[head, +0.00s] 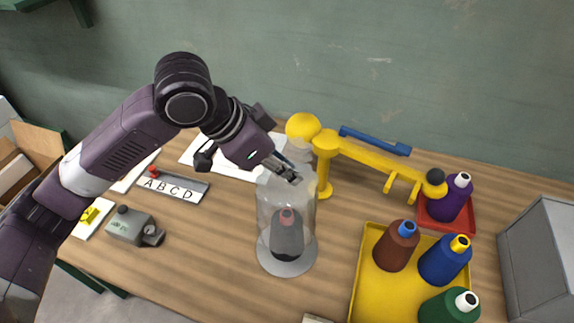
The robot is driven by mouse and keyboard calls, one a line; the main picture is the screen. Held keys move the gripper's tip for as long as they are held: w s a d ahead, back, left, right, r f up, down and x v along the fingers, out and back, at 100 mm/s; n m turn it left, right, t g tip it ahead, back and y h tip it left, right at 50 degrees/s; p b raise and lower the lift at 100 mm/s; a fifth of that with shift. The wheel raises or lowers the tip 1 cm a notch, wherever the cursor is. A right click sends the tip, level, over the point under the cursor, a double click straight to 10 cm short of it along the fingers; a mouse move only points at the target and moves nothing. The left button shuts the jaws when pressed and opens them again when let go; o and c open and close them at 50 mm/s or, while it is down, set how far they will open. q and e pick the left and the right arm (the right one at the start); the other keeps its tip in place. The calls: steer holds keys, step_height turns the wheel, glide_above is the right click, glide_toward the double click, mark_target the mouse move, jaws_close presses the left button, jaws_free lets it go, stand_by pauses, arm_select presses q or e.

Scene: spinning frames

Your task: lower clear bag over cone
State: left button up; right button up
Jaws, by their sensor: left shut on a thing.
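The clear bag (267,209) hangs upright, its top held in my left gripper (292,176), which is shut on it. A dark cone (287,239) with a reddish tip shows through the bag, so the bag appears to be around it. A pale grey round base (287,267) shows under the cone. I cannot tell whether the bag's lower rim touches this base. My right gripper is not in view.
A yellow arm-like stand (326,165) rises close behind the bag. A yellow tray (366,265) with brown, blue and green cones is to the right. A purple cone (451,201) stands on a red tray (427,216). A grey box (540,260) is at far right.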

mark_target(281, 181)
arm_select(q)
steer(key=shift+f+b, duration=0.7)
steer(key=shift+f, duration=1.6)
steer(key=shift+f+b, duration=0.7)
steer(key=shift+f, duration=1.55)
steer(key=shift+f+p, duration=0.1)
steer(key=shift+p, duration=0.4)
steer(key=o, duration=1)
